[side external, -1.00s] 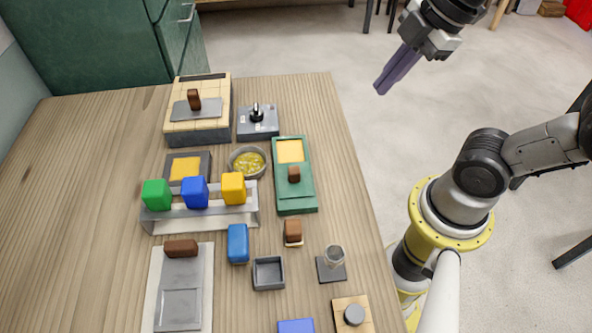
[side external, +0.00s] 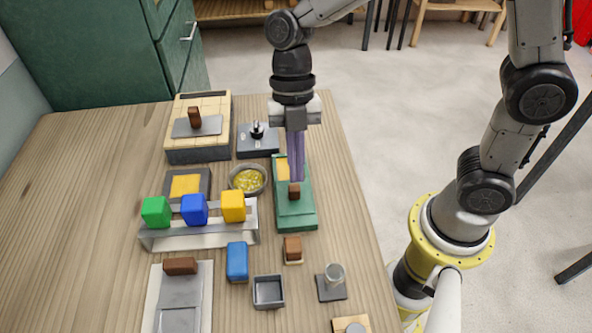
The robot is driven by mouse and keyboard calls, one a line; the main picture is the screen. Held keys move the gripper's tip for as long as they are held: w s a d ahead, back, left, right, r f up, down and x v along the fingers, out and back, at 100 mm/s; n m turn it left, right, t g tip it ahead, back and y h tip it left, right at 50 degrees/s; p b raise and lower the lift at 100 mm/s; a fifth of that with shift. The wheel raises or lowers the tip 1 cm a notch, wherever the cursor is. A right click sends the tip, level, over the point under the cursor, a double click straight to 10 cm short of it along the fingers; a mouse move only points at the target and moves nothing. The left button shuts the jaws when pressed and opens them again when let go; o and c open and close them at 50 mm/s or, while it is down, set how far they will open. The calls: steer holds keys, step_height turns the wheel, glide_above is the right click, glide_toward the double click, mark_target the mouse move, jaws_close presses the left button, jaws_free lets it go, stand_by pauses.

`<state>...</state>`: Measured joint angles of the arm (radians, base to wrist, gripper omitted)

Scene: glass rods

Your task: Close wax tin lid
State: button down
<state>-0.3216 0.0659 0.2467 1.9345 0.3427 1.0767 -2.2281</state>
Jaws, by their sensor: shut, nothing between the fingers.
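A green tin (side external: 308,224) stands on the right part of the table, with yellow wax (side external: 281,170) showing at its far end. A green lid (side external: 294,208) covers its nearer part, leaving the far end open. A small brown knob (side external: 294,193) stands on the lid. My gripper (side external: 296,180) points down over the tin with its long purple fingers shut and empty. The fingertips are just at the far side of the knob and hide part of the wax opening. I cannot tell whether they touch the knob or the lid.
A round bowl of yellow pieces (side external: 247,179) and a dark block with a black knob (side external: 257,141) stand left of the tin. A rack (side external: 200,238) holds green, blue and yellow blocks. A brown-topped piece (side external: 292,249) and a glass on a dark base (side external: 333,285) lie nearer.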

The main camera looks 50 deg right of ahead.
glide_above(297, 210)
steer(key=s+a, duration=0.2)
step_height(297, 210, down, 8)
steer(key=shift+w+d+r, duration=0.15)
steer(key=shift+w+d+f, duration=0.2)
steer(key=shift+w+d, duration=0.3)
steer(key=shift+w+d+f, duration=0.15)
steer(key=shift+w+d, duration=0.3)
steer(key=shift+w, duration=0.05)
steer(key=shift+w+d, duration=0.4)
steer(key=w+d, duration=0.6)
steer(key=shift+w+d, duration=0.2)
steer(key=shift+r, duration=0.1)
